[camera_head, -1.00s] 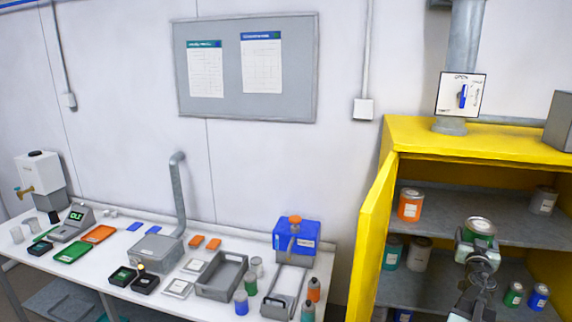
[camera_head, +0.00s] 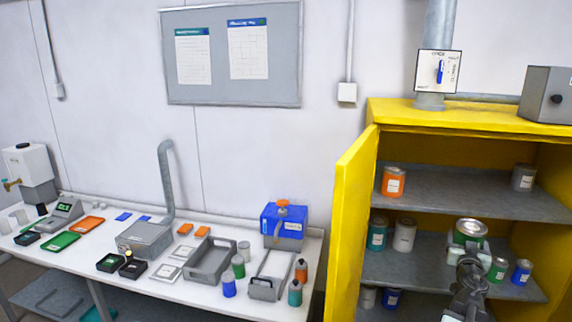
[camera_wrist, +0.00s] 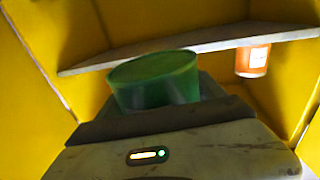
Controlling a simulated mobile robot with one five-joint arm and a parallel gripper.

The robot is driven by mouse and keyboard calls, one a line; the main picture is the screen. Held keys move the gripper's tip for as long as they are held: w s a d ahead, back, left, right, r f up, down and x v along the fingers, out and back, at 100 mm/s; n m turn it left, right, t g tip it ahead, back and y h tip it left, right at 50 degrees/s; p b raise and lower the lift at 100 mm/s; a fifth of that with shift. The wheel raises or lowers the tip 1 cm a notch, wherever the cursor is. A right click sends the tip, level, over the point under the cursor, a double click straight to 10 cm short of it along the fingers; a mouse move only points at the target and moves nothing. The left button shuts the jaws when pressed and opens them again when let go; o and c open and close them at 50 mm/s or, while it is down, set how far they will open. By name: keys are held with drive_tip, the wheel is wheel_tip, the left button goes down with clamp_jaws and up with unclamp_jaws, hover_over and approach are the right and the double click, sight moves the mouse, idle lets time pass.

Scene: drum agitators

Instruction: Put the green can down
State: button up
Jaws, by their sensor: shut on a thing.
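My gripper (camera_head: 469,246) is shut on a green can (camera_head: 470,232) with a grey lid, held about upright at the yellow cabinet. In the head view it shows against the middle shelf (camera_head: 420,270), left of another small green can (camera_head: 497,269) and a blue can (camera_head: 521,272). In the wrist view the held can (camera_wrist: 155,82) sits above the gripper body, and a shelf edge crosses behind it. I cannot tell whether the can's base touches the shelf; the gripper hides it.
The cabinet's yellow door (camera_head: 352,225) stands open at left. A teal can (camera_head: 377,234) and a whitish can (camera_head: 404,236) stand on the middle shelf's left. An orange can (camera_head: 393,182) and a grey can (camera_head: 523,178) are on the upper shelf. A white workbench (camera_head: 200,290) is left.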

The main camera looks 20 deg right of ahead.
wheel_tip(320, 180, down, 17)
drive_tip(key=b, duration=1.5)
